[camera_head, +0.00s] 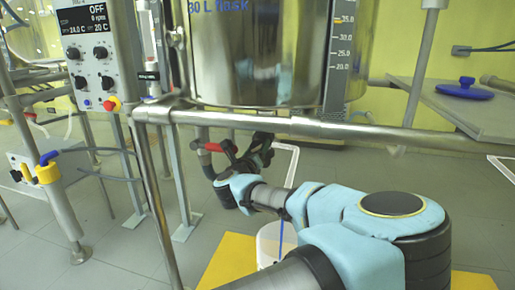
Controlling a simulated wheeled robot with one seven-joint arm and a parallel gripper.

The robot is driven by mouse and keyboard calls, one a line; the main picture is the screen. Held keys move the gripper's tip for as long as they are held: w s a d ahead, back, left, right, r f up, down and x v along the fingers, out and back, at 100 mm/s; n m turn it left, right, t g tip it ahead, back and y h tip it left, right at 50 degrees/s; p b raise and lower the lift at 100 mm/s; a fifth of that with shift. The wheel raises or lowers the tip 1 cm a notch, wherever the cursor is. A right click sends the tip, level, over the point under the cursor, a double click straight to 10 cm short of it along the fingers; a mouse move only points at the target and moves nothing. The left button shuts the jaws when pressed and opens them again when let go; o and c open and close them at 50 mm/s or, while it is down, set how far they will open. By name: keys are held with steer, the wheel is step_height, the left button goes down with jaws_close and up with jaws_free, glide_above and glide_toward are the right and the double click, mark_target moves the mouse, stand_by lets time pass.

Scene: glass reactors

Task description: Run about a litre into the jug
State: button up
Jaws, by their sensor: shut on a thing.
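A large steel vessel (258,60) marked "30 L" hangs in a pipe frame at the upper middle. Its outlet below has a valve with a red handle (215,147). My gripper (240,150) is at this handle and shut, apparently on its right end; the black fingers partly hide the contact. A whitish jug (266,244) stands on the floor below, largely hidden behind my arm, with a blue strip on it. Its inside and any liquid level cannot be seen. No stream is visible from the outlet.
A control box (95,50) at the upper left reads OFF. A horizontal pipe rail (350,131) crosses above my gripper, with an upright post (160,200) at left. A yellow floor patch (232,262) lies around the jug. A grey bench (455,108) with a blue lid (465,89) stands right.

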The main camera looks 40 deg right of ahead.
steer(key=o, duration=1.4)
steer(key=p+v, duration=0.2)
steer(key=v, duration=0.8)
steer(key=shift+s+a+f, duration=0.1)
steer(key=shift+s+a, duration=0.05)
steer(key=shift+a, duration=0.2)
